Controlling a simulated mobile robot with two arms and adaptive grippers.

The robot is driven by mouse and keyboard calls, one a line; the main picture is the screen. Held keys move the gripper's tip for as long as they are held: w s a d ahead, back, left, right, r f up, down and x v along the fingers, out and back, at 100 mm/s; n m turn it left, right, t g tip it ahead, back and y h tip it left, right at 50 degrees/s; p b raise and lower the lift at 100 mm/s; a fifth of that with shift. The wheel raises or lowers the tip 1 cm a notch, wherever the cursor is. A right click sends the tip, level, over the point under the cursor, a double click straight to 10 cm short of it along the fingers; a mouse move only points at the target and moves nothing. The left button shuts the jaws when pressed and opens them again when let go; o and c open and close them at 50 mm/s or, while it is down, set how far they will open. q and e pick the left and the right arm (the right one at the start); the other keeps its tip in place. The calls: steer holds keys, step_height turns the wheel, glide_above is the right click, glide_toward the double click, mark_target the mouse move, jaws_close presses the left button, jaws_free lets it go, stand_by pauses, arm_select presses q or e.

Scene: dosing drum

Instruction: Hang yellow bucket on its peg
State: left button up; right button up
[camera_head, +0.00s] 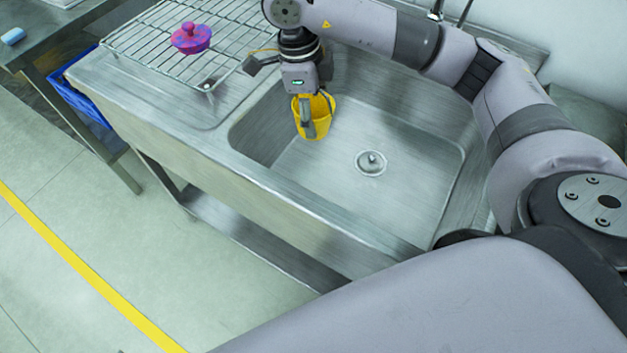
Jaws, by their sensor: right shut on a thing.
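The yellow bucket (324,117) hangs upright over the left part of the sink basin. My right gripper (309,122) reaches down from above and is shut on the bucket, with a finger in front of its near side. The gripper covers part of the bucket's rim and wall. I cannot tell whether the bucket touches the basin floor. The peg cannot be made out in this view. My left gripper is not in view.
The steel sink (400,140) has a drain (370,163) in its bare floor. A wire rack (150,43) at the left carries a pink and purple object (191,38). A blue crate (78,92) sits below the left end. A light blue item (13,36) lies on the far-left counter.

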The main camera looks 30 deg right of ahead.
step_height(320, 180, down, 15)
steer(key=shift+f+b, duration=0.2)
steer(key=shift+b, duration=0.4)
step_height(320, 180, down, 4)
steer(key=shift+f, duration=0.1)
steer(key=shift+f, duration=0.35)
steer(key=o, duration=1.2)
